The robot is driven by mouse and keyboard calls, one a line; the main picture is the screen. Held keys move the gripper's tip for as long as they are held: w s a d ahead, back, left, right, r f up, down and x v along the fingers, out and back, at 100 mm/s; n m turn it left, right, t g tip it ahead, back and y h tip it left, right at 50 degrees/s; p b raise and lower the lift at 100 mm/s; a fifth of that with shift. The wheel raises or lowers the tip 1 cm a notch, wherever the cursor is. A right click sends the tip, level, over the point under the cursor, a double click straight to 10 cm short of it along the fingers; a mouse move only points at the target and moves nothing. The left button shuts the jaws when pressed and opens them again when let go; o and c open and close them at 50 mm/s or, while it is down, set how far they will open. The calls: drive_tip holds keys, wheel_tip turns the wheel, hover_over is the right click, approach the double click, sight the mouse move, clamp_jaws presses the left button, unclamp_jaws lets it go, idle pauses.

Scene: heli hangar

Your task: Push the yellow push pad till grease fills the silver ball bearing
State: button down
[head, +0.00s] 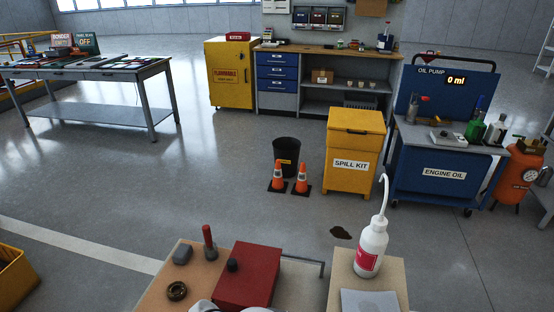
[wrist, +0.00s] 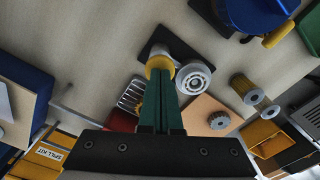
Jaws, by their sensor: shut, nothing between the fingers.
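In the wrist view, the yellow push pad (wrist: 159,64) sits at the tips of my gripper (wrist: 161,78). The green fingers are shut together with nothing between them. They cover part of the pad, and I cannot tell whether they touch it. The silver ball bearing (wrist: 194,78) is a round ring just right of the pad, beside the fingertips. I cannot make out any grease in it. A black plate (wrist: 172,36) lies behind the pad. In the head view, I cannot make out my gripper, the pad or the silver bearing.
Wrist view: a wire basket (wrist: 130,94) is left of the fingers; filters (wrist: 243,84) and a gear-like ring (wrist: 219,120) are right. Head view: a red box (head: 248,277) and white bottle (head: 371,247) stand near. A spill kit (head: 353,150) and cones (head: 301,177) stand beyond open floor.

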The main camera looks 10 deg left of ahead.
drive_tip(key=shift+f, duration=1.3)
drive_tip(key=shift+r, duration=1.3)
wheel_tip(320, 180, up, 7)
drive_tip(key=s+d+r+m+y, duration=0.1)
drive_tip(key=d+m, duration=0.4)
drive_tip(key=d, duration=0.5)
drive_tip(key=s+d+r+m, duration=0.2)
drive_tip(key=d+m, duration=0.4)
drive_tip(key=d, duration=0.4)
drive_tip(key=shift+s+r+m+y, duration=0.3)
drive_tip(key=shift+s+y, duration=0.1)
drive_tip(key=shift+s, duration=0.2)
